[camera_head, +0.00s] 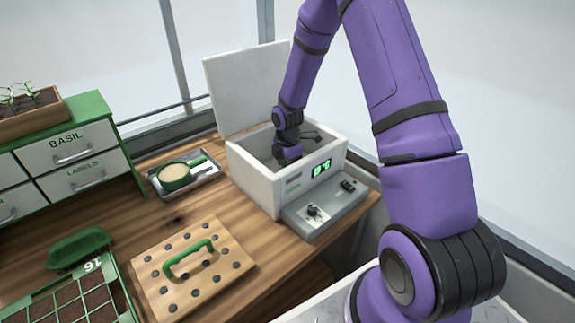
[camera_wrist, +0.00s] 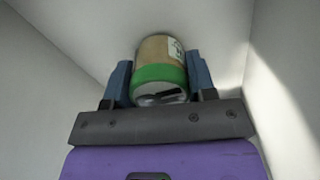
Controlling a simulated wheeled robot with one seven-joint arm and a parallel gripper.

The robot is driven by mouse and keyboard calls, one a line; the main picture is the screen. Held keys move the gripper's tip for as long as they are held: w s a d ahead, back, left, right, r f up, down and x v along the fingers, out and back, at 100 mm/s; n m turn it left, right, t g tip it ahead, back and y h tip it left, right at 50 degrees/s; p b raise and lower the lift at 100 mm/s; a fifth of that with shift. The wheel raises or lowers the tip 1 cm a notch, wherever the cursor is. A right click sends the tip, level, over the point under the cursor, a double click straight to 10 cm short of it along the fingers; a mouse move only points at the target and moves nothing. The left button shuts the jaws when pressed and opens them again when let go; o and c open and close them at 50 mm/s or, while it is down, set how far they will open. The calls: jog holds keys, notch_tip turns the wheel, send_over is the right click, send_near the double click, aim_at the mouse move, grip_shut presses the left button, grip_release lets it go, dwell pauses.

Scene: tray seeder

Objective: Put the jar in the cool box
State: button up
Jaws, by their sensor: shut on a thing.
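The cool box (camera_head: 262,185) is a white box with its lid raised at the back and a green display on its front. My gripper (camera_wrist: 160,80) reaches down inside it, and in the head view the fingers are hidden by the box walls. In the wrist view the blue fingers are shut on the jar (camera_wrist: 160,54), one on each side. The jar has a green band, tan contents and a white label. Pale box walls surround it. I cannot tell whether the jar touches the box floor.
A grey control panel (camera_head: 325,208) juts from the front of the cool box. A metal tray (camera_head: 212,174) with a green sieve stands to its left. A wooden dibber board (camera_head: 225,275) with a green handle, a seed tray (camera_head: 115,285) and drawers (camera_head: 85,140) occupy the left bench.

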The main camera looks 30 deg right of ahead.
jog(key=shift+f, duration=0.1)
jog(key=o, duration=0.9)
jog(key=shift+o, duration=0.2)
